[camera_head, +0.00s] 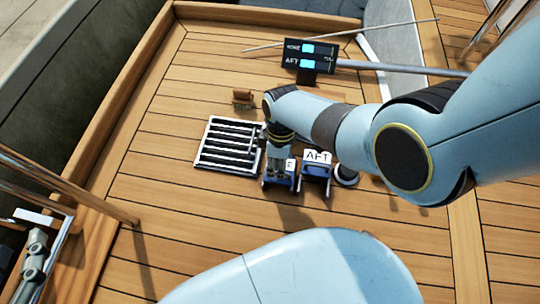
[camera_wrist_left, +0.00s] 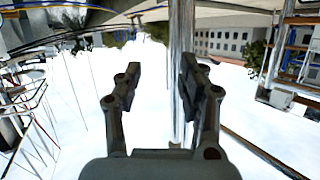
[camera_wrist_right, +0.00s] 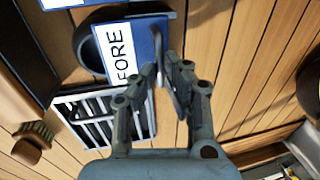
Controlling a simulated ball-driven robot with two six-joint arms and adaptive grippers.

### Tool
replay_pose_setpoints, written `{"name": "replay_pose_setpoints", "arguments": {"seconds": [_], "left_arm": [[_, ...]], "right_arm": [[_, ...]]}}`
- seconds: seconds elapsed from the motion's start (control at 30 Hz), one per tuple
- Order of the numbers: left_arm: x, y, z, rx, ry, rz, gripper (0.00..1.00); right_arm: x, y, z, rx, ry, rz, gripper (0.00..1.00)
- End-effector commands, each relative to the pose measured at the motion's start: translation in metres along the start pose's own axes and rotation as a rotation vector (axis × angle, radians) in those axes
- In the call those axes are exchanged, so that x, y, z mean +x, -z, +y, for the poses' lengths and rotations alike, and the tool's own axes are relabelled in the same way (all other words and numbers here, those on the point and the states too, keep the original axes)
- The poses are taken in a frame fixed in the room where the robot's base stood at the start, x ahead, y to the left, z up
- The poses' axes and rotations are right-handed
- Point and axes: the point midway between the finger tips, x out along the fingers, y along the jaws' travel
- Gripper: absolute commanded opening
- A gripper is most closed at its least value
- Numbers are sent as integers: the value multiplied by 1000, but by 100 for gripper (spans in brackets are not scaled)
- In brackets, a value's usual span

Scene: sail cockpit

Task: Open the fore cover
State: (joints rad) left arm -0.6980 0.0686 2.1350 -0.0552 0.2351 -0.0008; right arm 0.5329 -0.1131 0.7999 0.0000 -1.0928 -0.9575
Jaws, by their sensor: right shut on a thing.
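The fore cover is blue with a white FORE label (camera_wrist_right: 124,50) in the right wrist view. In the head view its label is mostly hidden by my arm, and only an E (camera_head: 290,164) shows. A grey metal handle (camera_wrist_right: 157,48) stands at its edge. My right gripper (camera_wrist_right: 172,68) is shut on this handle; in the head view the gripper (camera_head: 277,160) is largely hidden behind its own wrist. The blue AFT cover (camera_head: 317,170) is beside it on the right. My left gripper (camera_wrist_left: 160,85) is open and empty, away from the covers.
A slatted grate (camera_head: 228,146) lies left of the covers, with a small brown wooden item (camera_head: 243,97) behind it. A dark display panel (camera_head: 308,56) and a long rod (camera_head: 335,34) are farther back. The planked deck (camera_head: 170,215) is clear at front left.

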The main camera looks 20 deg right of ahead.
Motion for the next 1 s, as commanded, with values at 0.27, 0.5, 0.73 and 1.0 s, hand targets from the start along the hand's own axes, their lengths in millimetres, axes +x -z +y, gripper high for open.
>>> {"name": "replay_pose_setpoints", "arguments": {"seconds": [0.27, 0.5, 0.73, 1.0], "left_arm": [[-25, -51, 1, -23, 1, -268, 40], [-29, -60, 1, -26, 0, -308, 40], [-29, -60, 1, -26, 0, -306, 40], [-29, -60, 1, -25, 0, -305, 40]], "right_arm": [[4, -4, -29, 2, 2, 0, 0], [7, -4, -33, 1, 1, -1, 0], [7, -4, -33, 1, 1, -1, 20], [6, -4, -33, 1, 1, 0, 32]]}}
